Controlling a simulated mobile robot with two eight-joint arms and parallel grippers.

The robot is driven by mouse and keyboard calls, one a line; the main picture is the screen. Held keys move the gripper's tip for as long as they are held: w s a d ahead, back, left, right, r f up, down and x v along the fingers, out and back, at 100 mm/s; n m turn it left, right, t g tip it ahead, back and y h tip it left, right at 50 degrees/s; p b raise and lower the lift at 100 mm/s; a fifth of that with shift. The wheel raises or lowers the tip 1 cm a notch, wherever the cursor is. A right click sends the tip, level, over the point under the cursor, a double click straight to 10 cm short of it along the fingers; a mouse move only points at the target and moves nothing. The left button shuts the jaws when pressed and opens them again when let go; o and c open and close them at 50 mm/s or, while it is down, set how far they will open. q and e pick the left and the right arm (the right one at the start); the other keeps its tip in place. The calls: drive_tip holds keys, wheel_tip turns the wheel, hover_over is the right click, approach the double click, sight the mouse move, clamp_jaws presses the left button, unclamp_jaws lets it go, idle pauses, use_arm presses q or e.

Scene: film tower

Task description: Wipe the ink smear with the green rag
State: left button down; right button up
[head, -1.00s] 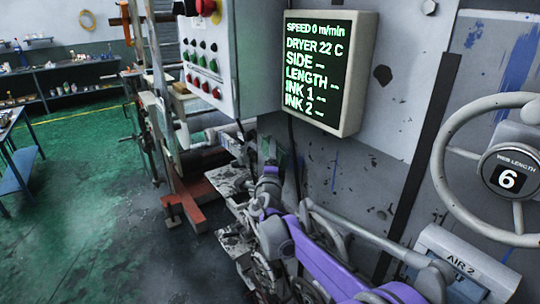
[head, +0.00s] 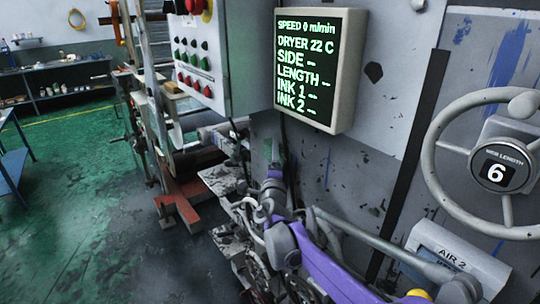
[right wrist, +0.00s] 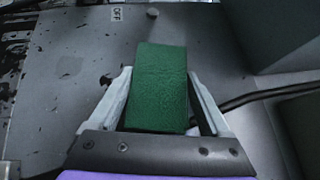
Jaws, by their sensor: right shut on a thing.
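The green rag (right wrist: 160,90) stands up as a folded block between the fingers of my right gripper (right wrist: 159,76) in the right wrist view. The gripper is shut on it. In the head view my purple right arm reaches from the lower right toward the grey machine wall, and the gripper end is small and hard to make out. Blue ink-like streaks (head: 514,48) mark the grey panel at the right, above the handwheel. I cannot tell whether these are the ink smear. The rag is far from them in the picture. My left gripper is not in view.
A handwheel (head: 432,150) and an AIR 2 box (head: 455,258) stand out at the right. A display (head: 345,70) and a button panel (head: 203,50) jut out above the arm. Machine parts crowd the arm's left side. Green floor (head: 75,200) is open at left.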

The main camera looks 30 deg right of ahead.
sight(267, 153)
drive_tip(key=shift+s+d, duration=0.25)
drive_tip(key=shift+s, duration=1.8)
drive_tip(key=shift+s+d, duration=0.2)
drive_tip(key=shift+s, duration=1.85)
drive_tip(key=shift+w, duration=0.15)
drive_tip(key=shift+w+a, duration=0.2)
drive_tip(key=shift+w, duration=1.5)
drive_tip(key=shift+w+a+b, duration=0.15)
drive_tip(key=shift+w+b, duration=0.25)
drive_tip(key=shift+w, duration=2.1)
drive_tip(key=shift+w+a, duration=0.15)
drive_tip(key=shift+w, duration=1.55)
drive_tip(key=shift+s, duration=2)
drive_tip(key=shift+s, duration=0.15)
